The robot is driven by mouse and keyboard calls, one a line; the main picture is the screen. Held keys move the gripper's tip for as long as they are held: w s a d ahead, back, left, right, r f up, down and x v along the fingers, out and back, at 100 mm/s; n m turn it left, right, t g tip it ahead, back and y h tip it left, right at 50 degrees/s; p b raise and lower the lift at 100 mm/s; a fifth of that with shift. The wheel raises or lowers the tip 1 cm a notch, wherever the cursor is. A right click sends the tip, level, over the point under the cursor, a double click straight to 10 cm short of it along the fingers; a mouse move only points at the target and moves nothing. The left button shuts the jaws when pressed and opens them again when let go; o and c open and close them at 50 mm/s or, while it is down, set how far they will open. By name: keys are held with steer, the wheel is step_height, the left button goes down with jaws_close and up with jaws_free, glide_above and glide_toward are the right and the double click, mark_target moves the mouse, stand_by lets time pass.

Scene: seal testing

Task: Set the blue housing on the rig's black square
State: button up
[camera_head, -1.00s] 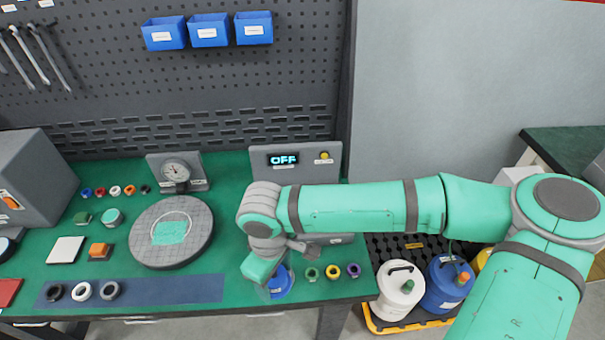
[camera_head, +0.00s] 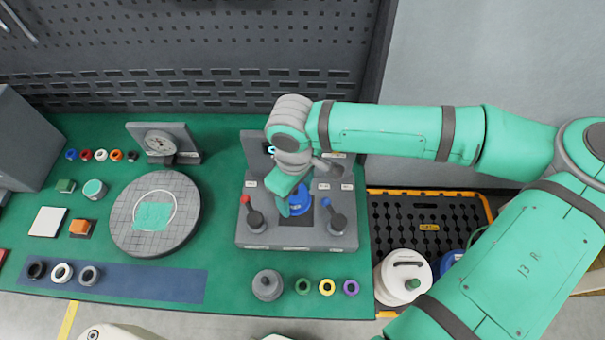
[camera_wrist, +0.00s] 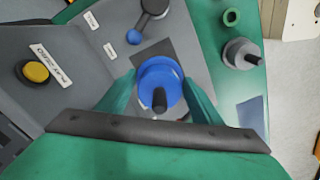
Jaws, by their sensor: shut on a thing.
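The blue housing (camera_wrist: 161,76) is a round blue part with a dark post or hole at its middle, held between the two green fingers of my gripper (camera_wrist: 160,98) in the wrist view. In the head view the housing (camera_head: 299,202) shows below my gripper (camera_head: 290,200), partly hidden by it. The grey rig (camera_head: 265,235) lies beneath. Its black square (camera_head: 297,218) shows partly around the housing, in both views; in the wrist view a dark part (camera_wrist: 148,56) shows beside it. I cannot tell whether the housing touches the square.
A red-tipped lever (camera_head: 254,215) and a blue-tipped lever (camera_head: 335,216) stand on the rig, either side of the housing. A round grey plate (camera_head: 150,239) is at left.

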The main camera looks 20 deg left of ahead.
steer(key=shift+w+f, duration=0.2)
steer(key=shift+w, duration=0.05)
steer(key=shift+f, duration=1.85)
steer(key=shift+s, duration=0.1)
steer(key=shift+d, duration=0.1)
steer(key=shift+f, duration=1.05)
stand_by(1.5)
steer(key=o, duration=1.7)
steer(key=shift+r, duration=0.1)
steer(key=shift+r, duration=4.4)
